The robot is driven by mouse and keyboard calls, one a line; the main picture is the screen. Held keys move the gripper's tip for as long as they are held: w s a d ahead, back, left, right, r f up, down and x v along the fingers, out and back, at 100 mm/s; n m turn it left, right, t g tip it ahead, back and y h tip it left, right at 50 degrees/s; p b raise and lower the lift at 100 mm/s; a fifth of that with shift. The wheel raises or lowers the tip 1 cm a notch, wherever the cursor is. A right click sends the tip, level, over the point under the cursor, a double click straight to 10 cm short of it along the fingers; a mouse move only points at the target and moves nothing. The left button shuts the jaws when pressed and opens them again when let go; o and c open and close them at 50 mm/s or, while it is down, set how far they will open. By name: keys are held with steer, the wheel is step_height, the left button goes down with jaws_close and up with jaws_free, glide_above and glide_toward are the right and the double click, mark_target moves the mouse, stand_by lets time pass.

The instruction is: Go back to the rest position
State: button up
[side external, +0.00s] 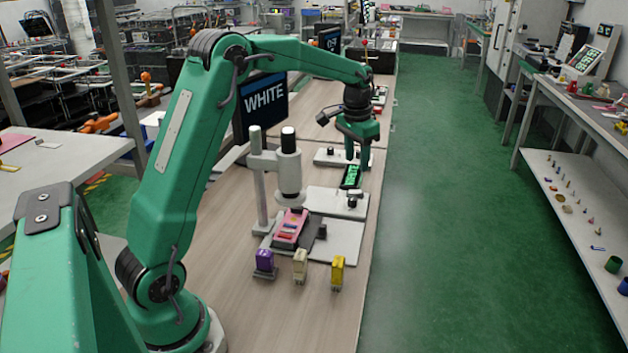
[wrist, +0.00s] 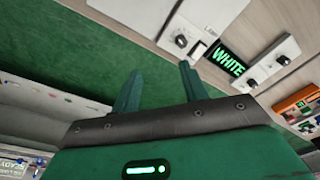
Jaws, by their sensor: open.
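My gripper (side external: 358,152) is at the end of my green arm, over the far part of the wooden bench near its right edge. In the wrist view its two green fingers (wrist: 158,92) stand apart with nothing between them. Close to the gripper are a white plate with a black knob (side external: 328,151) and a small black display with green text (side external: 351,176). The wrist view shows that display reading WHITE (wrist: 226,59). Another white plate with a black knob (side external: 338,203) lies nearer the camera. Whether the fingers touch any fixture cannot be told.
A grey-white stand with a cylinder (side external: 289,165) rises over a pink item (side external: 290,226). Purple (side external: 264,262), cream (side external: 300,265) and yellow (side external: 338,271) blocks stand in front. A monitor reading WHITE (side external: 262,102) stands behind. The green floor (side external: 450,200) right of the bench is clear.

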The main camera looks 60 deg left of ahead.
steer(key=s+d+r+t, duration=0.1)
steer(key=s+d+r, duration=0.4)
steer(key=s+r, duration=0.15)
steer(key=s+d+t, duration=0.1)
steer(key=s+d, duration=0.3)
steer(key=s, duration=0.7)
steer(key=s+d+t, duration=0.2)
steer(key=s+d, duration=0.3)
steer(key=s, duration=0.5)
steer(key=shift+s+d+f, duration=0.3)
steer(key=shift+s+f, duration=0.1)
steer(key=shift+f, duration=0.05)
